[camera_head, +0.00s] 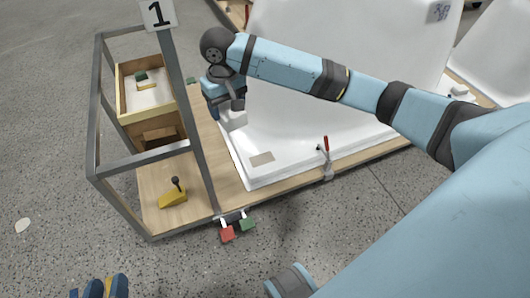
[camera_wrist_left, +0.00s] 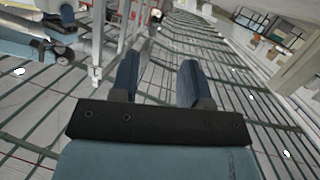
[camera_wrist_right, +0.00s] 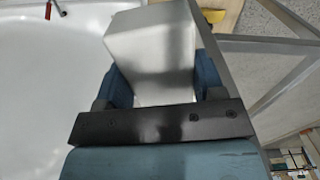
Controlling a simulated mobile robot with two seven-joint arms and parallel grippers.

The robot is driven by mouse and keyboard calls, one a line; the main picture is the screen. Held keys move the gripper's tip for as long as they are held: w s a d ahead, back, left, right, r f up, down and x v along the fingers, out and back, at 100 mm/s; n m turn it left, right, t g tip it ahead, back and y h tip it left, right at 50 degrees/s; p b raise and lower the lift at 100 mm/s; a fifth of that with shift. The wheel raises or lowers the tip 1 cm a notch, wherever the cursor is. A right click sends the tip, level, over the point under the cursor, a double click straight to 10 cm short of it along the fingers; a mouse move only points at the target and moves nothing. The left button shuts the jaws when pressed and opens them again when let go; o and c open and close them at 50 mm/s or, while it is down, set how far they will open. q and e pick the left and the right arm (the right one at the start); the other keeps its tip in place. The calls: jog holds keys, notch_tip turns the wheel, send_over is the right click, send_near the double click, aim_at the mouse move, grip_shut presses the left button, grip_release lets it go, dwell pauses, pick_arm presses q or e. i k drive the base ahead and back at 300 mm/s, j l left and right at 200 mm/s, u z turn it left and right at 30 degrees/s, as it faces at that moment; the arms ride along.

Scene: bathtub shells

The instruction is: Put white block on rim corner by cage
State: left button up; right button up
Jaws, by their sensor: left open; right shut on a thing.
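The white block (camera_wrist_right: 155,60) is held between the fingers of my right gripper (camera_wrist_right: 160,88) in the right wrist view. In the head view my right gripper (camera_head: 226,104) points down over the tub rim beside the cage, with the block (camera_head: 236,119) partly hidden below it. I cannot tell whether the block touches the rim. The white tub shell (camera_head: 300,140) lies on a wooden board, its rim corner close to the grey metal cage (camera_head: 193,130). My left gripper (camera_head: 100,289) is at the lower left of the head view. It is open and empty in the left wrist view (camera_wrist_left: 160,82).
A wooden box (camera_head: 150,115) and a yellow wedge with a black knob (camera_head: 173,198) are inside the cage. A red-handled clamp (camera_head: 326,160) grips the front rim. A beige patch (camera_head: 262,159) lies on the rim. Red (camera_head: 228,234) and green (camera_head: 247,224) pieces stick out in front.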

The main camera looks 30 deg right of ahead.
aim_at(262, 159)
jog(key=i+l, duration=0.2)
jog(key=l, duration=0.15)
jog(key=i+l, duration=0.15)
jog(key=l, duration=0.2)
jog(key=i+l+u, duration=0.1)
jog(key=l, duration=0.25)
jog(key=i, duration=0.1)
